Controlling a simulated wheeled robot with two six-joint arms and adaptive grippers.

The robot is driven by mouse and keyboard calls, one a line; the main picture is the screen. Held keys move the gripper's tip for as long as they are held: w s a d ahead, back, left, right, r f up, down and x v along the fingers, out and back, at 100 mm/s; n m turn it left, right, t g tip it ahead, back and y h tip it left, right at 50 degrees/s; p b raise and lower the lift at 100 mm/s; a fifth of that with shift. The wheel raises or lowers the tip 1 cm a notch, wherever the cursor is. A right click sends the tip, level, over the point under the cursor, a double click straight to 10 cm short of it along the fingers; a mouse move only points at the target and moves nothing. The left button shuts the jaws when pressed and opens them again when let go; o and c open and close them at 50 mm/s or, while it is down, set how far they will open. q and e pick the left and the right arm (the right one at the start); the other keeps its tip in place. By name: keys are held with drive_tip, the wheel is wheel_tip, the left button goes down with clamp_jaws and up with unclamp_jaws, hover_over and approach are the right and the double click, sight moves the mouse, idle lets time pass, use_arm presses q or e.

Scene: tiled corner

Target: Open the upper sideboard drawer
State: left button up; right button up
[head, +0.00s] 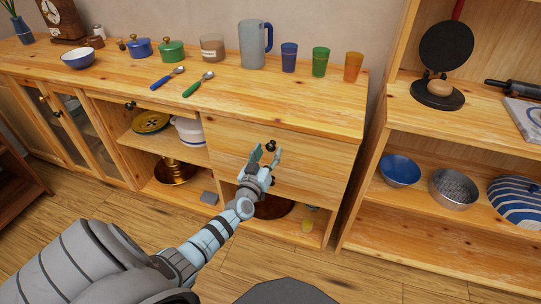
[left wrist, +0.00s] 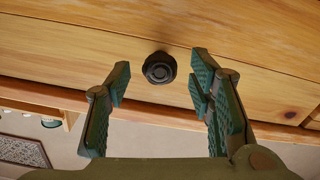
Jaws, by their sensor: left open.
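The wooden sideboard (head: 110,75) stands against the wall. Its upper drawer (head: 315,151) is shut, its front flush with the cabinet. A small dark round knob (head: 270,146) sits on that drawer front. My left gripper (head: 267,154) is open and empty in front of the drawers, its fingertips close to the knob. In the left wrist view, the dark knob (left wrist: 160,68) lies between and just beyond the two spread fingertips (left wrist: 160,73), with a gap on each side. My right gripper is not in view.
Blue, green and orange cups (head: 320,62) and a jug (head: 252,45) stand on the sideboard top, with two spoons (head: 198,84) left of them. An open shelf unit (head: 440,205) with bowls stands close on the right. Wooden floor is clear in front.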

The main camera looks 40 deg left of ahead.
use_arm(q)
drive_tip(key=shift+b+x, duration=0.3)
drive_tip(key=shift+x, duration=0.85)
clamp_jaws()
